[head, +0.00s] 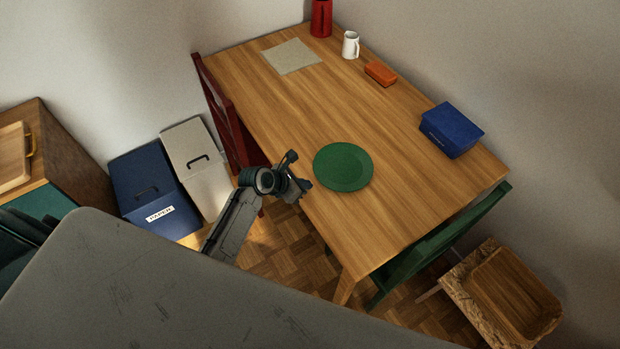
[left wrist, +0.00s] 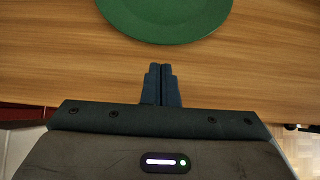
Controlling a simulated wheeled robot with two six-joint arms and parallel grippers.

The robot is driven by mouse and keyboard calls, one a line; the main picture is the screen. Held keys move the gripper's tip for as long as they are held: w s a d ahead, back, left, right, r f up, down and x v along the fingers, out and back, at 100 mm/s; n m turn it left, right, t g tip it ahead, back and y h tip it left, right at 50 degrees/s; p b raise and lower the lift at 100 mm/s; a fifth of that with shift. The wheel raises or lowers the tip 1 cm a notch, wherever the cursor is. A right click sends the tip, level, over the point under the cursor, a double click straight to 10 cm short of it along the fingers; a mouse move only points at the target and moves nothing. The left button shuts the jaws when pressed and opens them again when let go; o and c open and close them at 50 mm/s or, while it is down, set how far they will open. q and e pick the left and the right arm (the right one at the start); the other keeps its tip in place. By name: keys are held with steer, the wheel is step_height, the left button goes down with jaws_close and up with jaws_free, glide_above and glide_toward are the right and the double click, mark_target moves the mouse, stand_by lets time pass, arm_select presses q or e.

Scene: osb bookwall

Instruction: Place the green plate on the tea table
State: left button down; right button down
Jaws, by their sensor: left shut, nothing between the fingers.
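The green plate (head: 343,166) lies flat near the left edge of the large wooden table (head: 330,95). Its near rim also shows at the top of the left wrist view (left wrist: 165,18). My left gripper (head: 303,186) is at the table's left edge, just left of the plate and apart from it. Its fingers (left wrist: 161,72) are closed together with nothing between them and point toward the plate. My right gripper is in neither view. I cannot tell for certain which surface is the tea table.
A blue box (head: 450,128), orange block (head: 380,73), white mug (head: 350,45), red container (head: 321,18) and mat (head: 291,56) are on the large table. Red (head: 228,120) and green (head: 440,240) chairs adjoin it. A low chipboard piece (head: 455,285) bearing a wooden tray (head: 548,304) stands lower right.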

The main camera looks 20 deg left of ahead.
mark_target(328, 176)
arm_select(q)
steer(key=shift+w+d, duration=0.65)
steer(key=shift+w, duration=0.2)
steer(key=shift+w+d+r+p, duration=0.1)
steer(key=shift+w+d+p, duration=0.1)
steer(key=shift+w+p, duration=0.15)
steer(key=shift+w+d+p, duration=0.4)
steer(key=shift+w+d, duration=0.35)
steer(key=shift+w, duration=0.15)
steer(key=shift+w+d, duration=0.25)
steer(key=shift+w, duration=0.05)
steer(key=shift+s+a, duration=0.1)
steer(key=shift+s, duration=0.05)
